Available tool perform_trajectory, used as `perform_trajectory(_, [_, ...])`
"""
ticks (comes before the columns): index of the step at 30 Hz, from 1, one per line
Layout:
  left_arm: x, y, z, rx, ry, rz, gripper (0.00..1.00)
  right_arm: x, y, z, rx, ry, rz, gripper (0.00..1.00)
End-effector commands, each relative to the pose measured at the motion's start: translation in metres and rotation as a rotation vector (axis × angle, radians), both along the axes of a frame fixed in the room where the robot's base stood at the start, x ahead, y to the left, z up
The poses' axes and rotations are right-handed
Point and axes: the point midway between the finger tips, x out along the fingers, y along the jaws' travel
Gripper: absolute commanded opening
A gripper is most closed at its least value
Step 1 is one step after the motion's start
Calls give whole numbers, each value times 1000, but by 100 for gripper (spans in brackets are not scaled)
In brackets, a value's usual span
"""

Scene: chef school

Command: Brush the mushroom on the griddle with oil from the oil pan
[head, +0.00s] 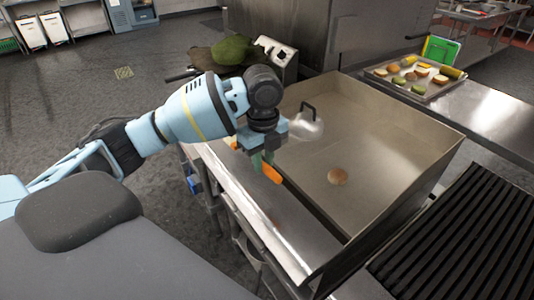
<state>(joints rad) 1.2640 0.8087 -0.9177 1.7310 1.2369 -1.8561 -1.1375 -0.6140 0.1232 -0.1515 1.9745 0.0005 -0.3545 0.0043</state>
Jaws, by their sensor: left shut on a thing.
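A small round brown piece, seemingly the mushroom (338,176), lies on the flat floor of the high-walled steel griddle (385,150). My left gripper (263,160) is over the griddle's left edge, pointing down, left of the mushroom and apart from it. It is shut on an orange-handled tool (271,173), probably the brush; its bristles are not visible. A shiny metal vessel with a black handle (305,125) sits behind the gripper, partly hidden; I cannot tell whether it is the oil pan. No oil is discernible. My right gripper is not in view.
A tray of cut vegetables and buns (415,90) stands on the steel counter at the back right. A black ribbed grill (470,245) is at the lower right. Green and dark items (230,52) lie behind my left arm. The griddle floor around the mushroom is clear.

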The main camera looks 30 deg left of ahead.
Motion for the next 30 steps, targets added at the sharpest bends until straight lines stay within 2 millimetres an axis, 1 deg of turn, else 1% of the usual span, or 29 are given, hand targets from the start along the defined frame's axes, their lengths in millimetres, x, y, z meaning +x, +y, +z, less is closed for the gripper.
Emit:
perform_trajectory(5, [-11,-12,-4,4,-1,229,0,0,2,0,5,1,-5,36])
perform_trajectory(14, [-35,-34,-11,6,-6,708,0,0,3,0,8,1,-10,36])
perform_trajectory(30, [-83,-68,-21,1,-6,1559,0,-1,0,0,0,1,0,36])
